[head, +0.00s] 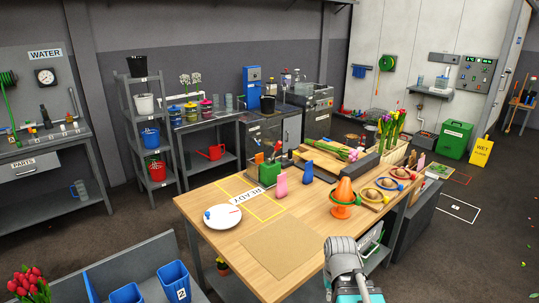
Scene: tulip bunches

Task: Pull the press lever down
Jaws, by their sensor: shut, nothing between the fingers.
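A small press-like device (270,173) with a green body stands at the back of the wooden table. A thin upright part with a red tip (277,148) rises from it. This looks like the press lever, raised, but it is too small to be sure. My gripper and its fingers are not in view. Only grey and teal links of my arm show at the bottom, to the right of centre, well apart from the device.
Tulips (392,125) stand behind. Blue bins (174,280) are at front left. Floor shows to the right.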

